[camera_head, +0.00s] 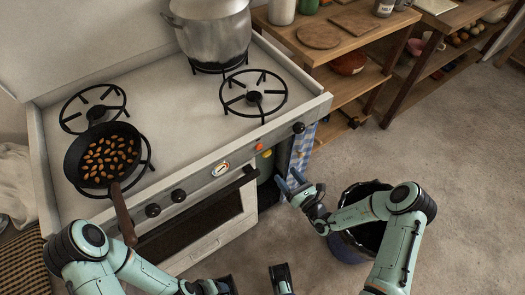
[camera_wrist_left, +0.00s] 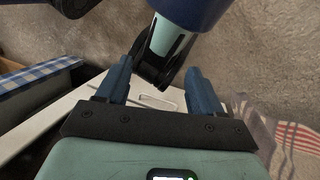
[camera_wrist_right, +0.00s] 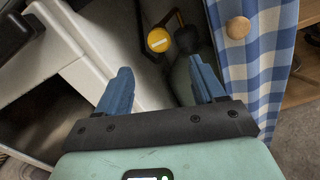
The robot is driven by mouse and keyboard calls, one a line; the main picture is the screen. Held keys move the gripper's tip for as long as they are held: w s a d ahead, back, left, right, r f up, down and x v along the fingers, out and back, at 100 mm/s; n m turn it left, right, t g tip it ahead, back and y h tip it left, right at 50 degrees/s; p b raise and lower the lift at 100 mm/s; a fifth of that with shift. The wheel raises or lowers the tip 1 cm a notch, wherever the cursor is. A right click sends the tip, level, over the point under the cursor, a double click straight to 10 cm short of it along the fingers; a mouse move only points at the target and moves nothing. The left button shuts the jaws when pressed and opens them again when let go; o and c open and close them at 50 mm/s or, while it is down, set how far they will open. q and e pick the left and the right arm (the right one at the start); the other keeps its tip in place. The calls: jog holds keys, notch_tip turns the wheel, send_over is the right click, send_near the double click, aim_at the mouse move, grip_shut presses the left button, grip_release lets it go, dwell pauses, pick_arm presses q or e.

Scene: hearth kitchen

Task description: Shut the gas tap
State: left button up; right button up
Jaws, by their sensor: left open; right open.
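The gas tap appears to be the round yellow part with a pale label (camera_wrist_right: 158,40) in the right wrist view, at the top of a grey-green gas bottle (camera_wrist_right: 183,82). In the head view a small yellow patch (camera_head: 267,153) shows in the gap beside the stove, mostly hidden. My right gripper (camera_head: 289,179) is open and empty in front of this gap. In the right wrist view its fingers (camera_wrist_right: 160,66) point towards the bottle, with the yellow part beyond the tips. My left gripper (camera_wrist_left: 158,67) is open and empty, low in front of the stove.
A blue checked curtain (camera_wrist_right: 258,75) with a wooden knob (camera_wrist_right: 238,28) hangs right of the bottle. The white stove (camera_head: 180,110) stands left, holding a pan of nuts (camera_head: 108,158) and a steel pot (camera_head: 212,30). A dark bin (camera_head: 350,243) stands behind my right arm.

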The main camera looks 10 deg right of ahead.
aim_at(269, 155)
jog(key=b+x, duration=0.2)
jog(key=x, duration=0.9)
jog(key=shift+w+a+b, duration=0.15)
jog(key=shift+w+b, duration=0.15)
pick_arm(q)
jog(key=shift+t+y, duration=0.3)
jog(key=shift+t, duration=0.5)
jog(key=shift+w+a+f, duration=0.3)
jog(key=shift+w+f, duration=0.3)
jog(key=shift+w, duration=0.1)
jog(key=shift+w+a+f, duration=0.35)
jog(key=shift+w+f, duration=0.25)
jog(key=shift+w, duration=0.15)
jog(key=shift+w+a+f, duration=0.3)
jog(key=shift+w+f, duration=0.3)
jog(key=shift+w, duration=0.1)
pick_arm(e)
jog(key=shift+w+a, duration=0.2)
jog(key=shift+w, duration=0.4)
jog(key=c, duration=1)
